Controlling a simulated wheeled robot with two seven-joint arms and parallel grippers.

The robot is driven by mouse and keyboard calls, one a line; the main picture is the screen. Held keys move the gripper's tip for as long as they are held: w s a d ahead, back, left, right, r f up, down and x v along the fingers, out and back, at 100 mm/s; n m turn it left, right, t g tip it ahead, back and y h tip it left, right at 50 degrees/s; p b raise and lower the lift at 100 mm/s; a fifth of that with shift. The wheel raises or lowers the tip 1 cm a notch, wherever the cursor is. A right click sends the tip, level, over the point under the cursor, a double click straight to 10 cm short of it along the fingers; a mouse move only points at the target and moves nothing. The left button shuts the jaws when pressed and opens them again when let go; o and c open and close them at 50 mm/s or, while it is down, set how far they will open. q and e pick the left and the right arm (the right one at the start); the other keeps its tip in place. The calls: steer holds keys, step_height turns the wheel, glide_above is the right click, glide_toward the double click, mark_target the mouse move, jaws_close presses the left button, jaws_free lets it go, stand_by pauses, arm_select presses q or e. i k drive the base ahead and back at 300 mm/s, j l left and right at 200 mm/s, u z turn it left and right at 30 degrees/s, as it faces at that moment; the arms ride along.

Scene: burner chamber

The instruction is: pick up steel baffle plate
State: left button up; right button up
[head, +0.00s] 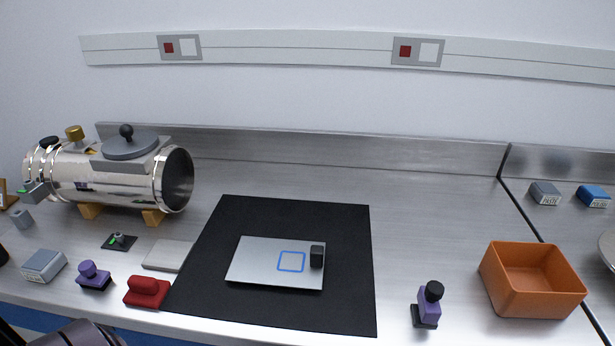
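The steel baffle plate (255,262) appears to be the flat silver rectangular plate lying on the black mat (290,215). It has a blue square outline on its face and a small black block-shaped handle (317,256) near its right end. Nothing is touching the plate from above. Neither of my grippers shows in the head view; only a dark rounded part, apparently of my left arm, shows at the bottom left edge.
A shiny cylindrical chamber (115,185) stands on wooden supports at the back left. Several small blocks and a pale flat tile (168,255) lie left of the mat. A purple, black-topped item (428,305) and an orange bin (530,302) stand right. Bench behind the mat is clear.

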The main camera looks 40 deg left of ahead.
mark_target(268, 261)
steer(key=u, duration=1.25)
steer(key=j+z, duration=0.25)
steer(key=j, duration=0.3)
